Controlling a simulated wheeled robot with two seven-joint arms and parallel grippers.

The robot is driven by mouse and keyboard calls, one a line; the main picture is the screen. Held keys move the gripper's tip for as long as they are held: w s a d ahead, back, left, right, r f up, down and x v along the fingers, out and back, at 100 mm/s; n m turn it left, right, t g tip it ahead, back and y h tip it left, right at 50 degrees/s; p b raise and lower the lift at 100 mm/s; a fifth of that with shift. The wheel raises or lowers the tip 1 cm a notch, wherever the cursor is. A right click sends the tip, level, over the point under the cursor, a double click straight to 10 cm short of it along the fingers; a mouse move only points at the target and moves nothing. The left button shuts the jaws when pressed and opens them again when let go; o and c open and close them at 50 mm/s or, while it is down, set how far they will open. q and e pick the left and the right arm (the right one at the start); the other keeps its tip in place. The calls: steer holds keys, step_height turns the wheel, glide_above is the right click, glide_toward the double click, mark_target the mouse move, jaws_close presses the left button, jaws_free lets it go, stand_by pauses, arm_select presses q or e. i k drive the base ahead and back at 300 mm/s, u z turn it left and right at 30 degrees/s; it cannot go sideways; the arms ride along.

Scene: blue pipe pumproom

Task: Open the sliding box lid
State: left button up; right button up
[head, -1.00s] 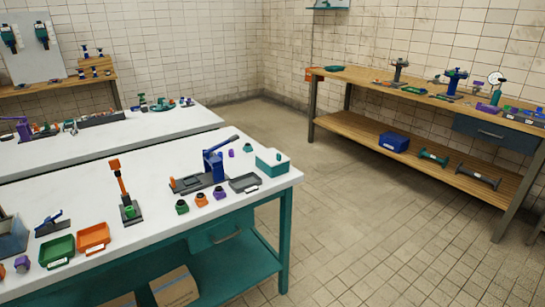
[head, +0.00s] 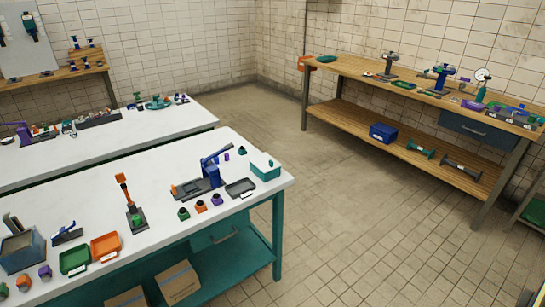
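A teal box (head: 265,170) with a pale top stands at the right end of the near white-topped bench (head: 150,222). A grey-blue open-looking box (head: 22,250) stands at that bench's left end. I cannot tell for sure which of them has the sliding lid, and no lid edge or groove is clear at this size. Neither of my grippers is in view.
The near bench also holds a blue lever press (head: 210,172), an orange-handled tool (head: 125,190), and green (head: 75,261) and orange (head: 105,246) trays. A wooden bench (head: 420,92) stands along the right wall. The tiled floor (head: 355,215) between is clear.

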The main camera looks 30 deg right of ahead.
mark_target(266, 162)
steer(key=u, duration=0.15)
steer(key=k, duration=0.35)
steer(key=z, duration=0.8)
steer(key=i, duration=1.45)
steer(key=u, duration=0.7)
